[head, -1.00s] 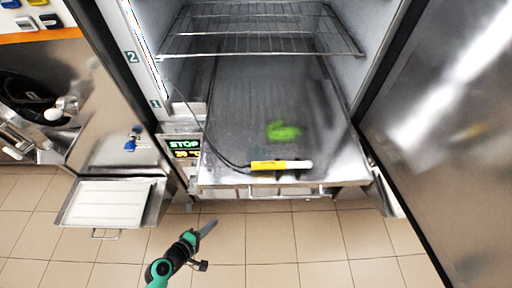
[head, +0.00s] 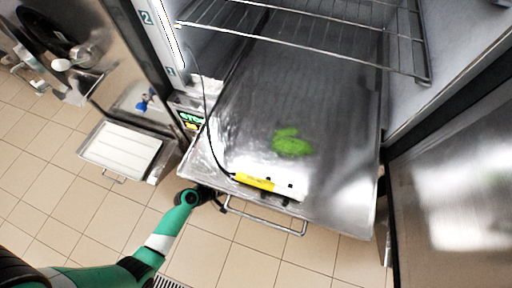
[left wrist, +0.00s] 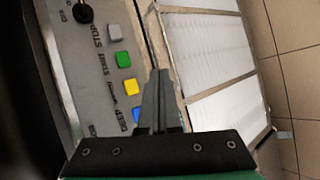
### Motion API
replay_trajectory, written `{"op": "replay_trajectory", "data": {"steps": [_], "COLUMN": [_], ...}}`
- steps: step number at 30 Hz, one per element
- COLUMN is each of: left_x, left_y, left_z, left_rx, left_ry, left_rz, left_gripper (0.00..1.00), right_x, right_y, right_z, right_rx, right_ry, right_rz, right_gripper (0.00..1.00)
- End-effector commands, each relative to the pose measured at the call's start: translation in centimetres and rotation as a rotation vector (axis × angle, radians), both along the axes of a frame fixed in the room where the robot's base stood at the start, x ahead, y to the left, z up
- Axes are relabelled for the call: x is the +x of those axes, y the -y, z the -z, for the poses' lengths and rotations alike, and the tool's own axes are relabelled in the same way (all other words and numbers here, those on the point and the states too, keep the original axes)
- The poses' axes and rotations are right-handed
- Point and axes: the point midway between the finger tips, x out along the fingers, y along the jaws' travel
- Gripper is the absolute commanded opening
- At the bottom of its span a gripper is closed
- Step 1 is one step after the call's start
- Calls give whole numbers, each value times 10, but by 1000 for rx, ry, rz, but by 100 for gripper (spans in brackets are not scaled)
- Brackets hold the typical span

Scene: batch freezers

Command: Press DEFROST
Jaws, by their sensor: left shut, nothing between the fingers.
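In the left wrist view a grey control panel (left wrist: 75,75) runs down the left side. It carries a grey button (left wrist: 113,32), a green button (left wrist: 123,59), a yellow button (left wrist: 131,87), and a blue button (left wrist: 137,114) low down, partly cut off by my gripper. The labels beside them are small and rotated; I cannot read which one is DEFROST. My left gripper (left wrist: 160,75) is shut and empty, its tips just right of the yellow button, with no contact visible. In the head view the left gripper (head: 212,193) is by the cabinet's lower left corner; its fingertips are mostly hidden.
A lit display (head: 190,119) sits on the open cabinet's left front. A wire rack (head: 300,30) hangs above. A white tray (head: 120,148) stands left.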

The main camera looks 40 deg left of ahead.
Motion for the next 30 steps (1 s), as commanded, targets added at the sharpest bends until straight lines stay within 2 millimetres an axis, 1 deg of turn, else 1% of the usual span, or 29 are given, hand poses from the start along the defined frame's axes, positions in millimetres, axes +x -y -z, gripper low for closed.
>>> {"op": "replay_trajectory", "data": {"steps": [5,15,18,24,30], "left_x": [12,57,67,78,79], "left_y": [-6,-26,-31,-36,-37], "left_z": [1,2,2,1,0], "left_rx": [1,1,2,-1,-1], "left_ry": [1,2,1,0,0], "left_rz": [0,0,0,-1,-1], "left_gripper": [0,0,0,0,0], "right_x": [0,0,0,0,0], "right_y": [0,0,0,0,0], "right_z": [5,21,25,28,28], "right_rx": [0,0,0,0,0], "right_ry": [0,-1,-1,-1,0], "right_rz": [0,0,0,0,0], "right_gripper": [50,50,50,50,50]}}
